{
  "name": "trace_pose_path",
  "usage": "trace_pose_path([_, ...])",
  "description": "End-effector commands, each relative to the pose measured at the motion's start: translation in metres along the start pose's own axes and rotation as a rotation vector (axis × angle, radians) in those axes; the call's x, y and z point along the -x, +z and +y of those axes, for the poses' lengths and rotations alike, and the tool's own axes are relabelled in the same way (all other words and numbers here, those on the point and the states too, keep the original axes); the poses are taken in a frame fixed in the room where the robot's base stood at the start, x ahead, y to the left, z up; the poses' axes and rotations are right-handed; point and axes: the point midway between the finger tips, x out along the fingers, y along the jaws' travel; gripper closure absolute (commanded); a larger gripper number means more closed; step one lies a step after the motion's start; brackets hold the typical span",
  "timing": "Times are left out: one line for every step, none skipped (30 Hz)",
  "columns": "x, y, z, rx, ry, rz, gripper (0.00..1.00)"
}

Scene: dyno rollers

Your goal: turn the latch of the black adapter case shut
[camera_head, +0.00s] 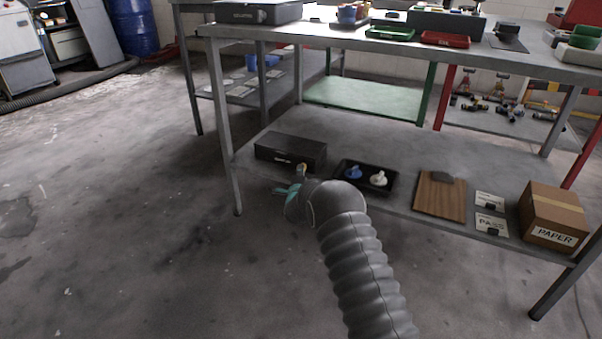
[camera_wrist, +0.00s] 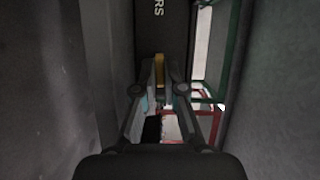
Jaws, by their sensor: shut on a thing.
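The black adapter case (camera_head: 289,152) sits on the lower shelf at the left end, with small light lettering on its front. Its yellow latch (camera_head: 302,169) shows at the front, just above my gripper (camera_head: 297,180). In the wrist view the dark case front (camera_wrist: 155,38) carries the letters "RS". The upright yellow latch (camera_wrist: 159,68) is between the fingertips of my gripper (camera_wrist: 160,80), which is shut on it. My arm hides part of the fingers in the head view, and the fingers cover the sides of the latch in the wrist view.
Right of the case is a black tray (camera_head: 345,183) with a blue and a white piece. Further right are a wooden board (camera_head: 437,202), cards (camera_head: 489,212) and a paper box (camera_head: 552,214). A table leg (camera_head: 222,120) stands left of the case. The floor in front is clear.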

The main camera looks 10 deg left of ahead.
Motion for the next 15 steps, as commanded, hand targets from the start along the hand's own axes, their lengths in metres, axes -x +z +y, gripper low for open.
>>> trace_pose_path([0.0000, 0.0003, -0.0006, 0.021, 0.009, -0.001, 1.00])
trace_pose_path([0.0001, 0.0004, -0.0006, 0.037, 0.016, -0.001, 1.00])
trace_pose_path([0.0001, 0.0004, -0.0009, 0.060, 0.025, -0.001, 1.00])
trace_pose_path([0.0001, 0.0004, -0.0012, 0.079, 0.033, -0.001, 1.00])
trace_pose_path([0.0001, 0.0004, -0.0013, 0.099, 0.043, -0.001, 1.00])
trace_pose_path([0.0000, 0.0005, -0.0021, 0.129, 0.054, -0.001, 1.00])
trace_pose_path([0.0001, 0.0007, -0.0025, 0.152, 0.064, -0.001, 1.00])
trace_pose_path([0.0000, 0.0008, -0.0028, 0.176, 0.074, -0.001, 1.00])
trace_pose_path([0.0000, 0.0008, -0.0033, 0.210, 0.088, -0.001, 1.00])
trace_pose_path([0.0001, 0.0011, -0.0034, 0.236, 0.099, -0.002, 1.00])
trace_pose_path([0.0001, 0.0011, -0.0036, 0.262, 0.110, -0.001, 1.00])
trace_pose_path([0.0001, 0.0014, -0.0040, 0.298, 0.125, -0.002, 1.00])
trace_pose_path([0.0002, 0.0015, -0.0043, 0.324, 0.136, -0.002, 1.00])
trace_pose_path([0.0002, 0.0017, -0.0048, 0.350, 0.147, -0.002, 1.00])
trace_pose_path([0.0003, 0.0019, -0.0051, 0.385, 0.162, -0.002, 1.00])
